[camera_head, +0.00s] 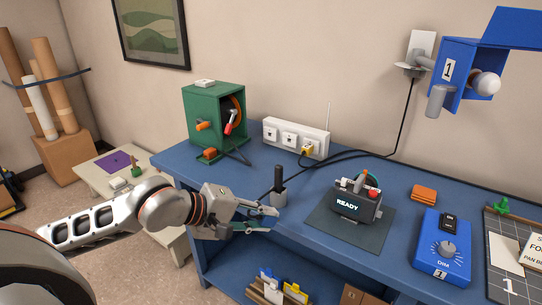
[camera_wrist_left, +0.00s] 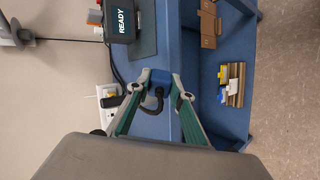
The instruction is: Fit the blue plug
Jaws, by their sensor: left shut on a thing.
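My left gripper (camera_head: 268,221) is over the front left edge of the blue workbench, its fingers pointing right. In the left wrist view its fingertips (camera_wrist_left: 161,84) are closed on the blue plug (camera_wrist_left: 160,76), with a short dark loop of cord below it. In the head view the plug cannot be made out between the fingers. A white socket strip (camera_head: 285,136) stands at the back of the bench, with a yellow plug (camera_head: 307,149) at its right part. The strip also shows partly in the left wrist view (camera_wrist_left: 103,91). My right gripper is not in view.
A grey holder with a black handle (camera_head: 279,187) stands just behind the gripper. A black device reading READY (camera_head: 347,206) sits on a dark mat (camera_head: 318,226). A green box (camera_head: 203,115) is at the back left, a blue dial box (camera_head: 443,246) at right. Black cables cross the bench.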

